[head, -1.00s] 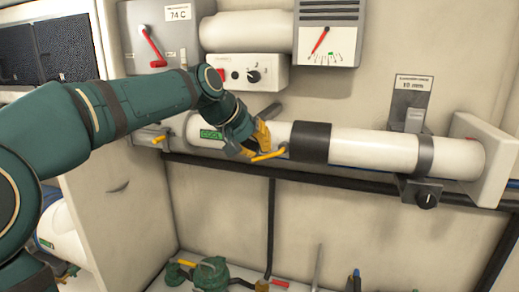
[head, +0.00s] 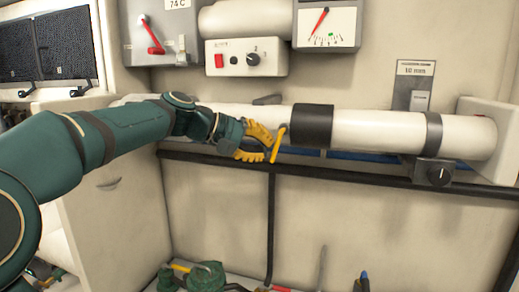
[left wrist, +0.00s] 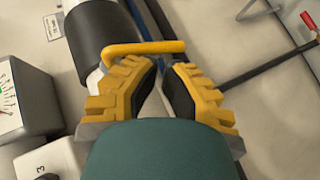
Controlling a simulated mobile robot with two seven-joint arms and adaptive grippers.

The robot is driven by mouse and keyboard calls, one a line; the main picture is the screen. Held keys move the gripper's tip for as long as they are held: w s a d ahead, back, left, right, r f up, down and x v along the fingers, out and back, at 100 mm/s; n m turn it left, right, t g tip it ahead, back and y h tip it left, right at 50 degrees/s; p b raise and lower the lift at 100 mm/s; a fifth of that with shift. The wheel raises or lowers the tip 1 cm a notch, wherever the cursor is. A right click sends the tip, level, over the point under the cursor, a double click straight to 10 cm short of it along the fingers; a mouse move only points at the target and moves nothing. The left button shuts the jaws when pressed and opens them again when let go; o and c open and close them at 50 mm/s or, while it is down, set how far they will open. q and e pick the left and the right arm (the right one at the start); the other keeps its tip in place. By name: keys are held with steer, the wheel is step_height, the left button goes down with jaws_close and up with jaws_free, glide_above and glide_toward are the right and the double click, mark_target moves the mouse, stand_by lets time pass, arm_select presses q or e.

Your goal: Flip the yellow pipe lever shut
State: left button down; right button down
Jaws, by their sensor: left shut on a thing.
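The yellow pipe lever (head: 278,145) is on the white pipe (head: 365,130), just left of the black sleeve (head: 311,125). In the head view it hangs steeply, its lower end tilted a little left, across the pipe's run. My left gripper (head: 267,143) reaches it from the left, its yellow fingers shut on it. In the left wrist view the lever (left wrist: 145,47) crosses at the tips of my left gripper (left wrist: 168,66); the exact contact is partly hidden. My right gripper is in neither view.
Above the pipe are a control box (head: 246,57) with a knob, a gauge (head: 327,25) and a red-handled switch box (head: 160,35). A black rail (head: 345,179) runs below the pipe. A clamp with a knob (head: 434,172) sits to the right. The wall below the rail is mostly clear.

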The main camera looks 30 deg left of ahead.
arm_select(q)
steer(key=shift+d+f, duration=0.3)
steer(key=shift+f, duration=0.05)
stand_by(0.5)
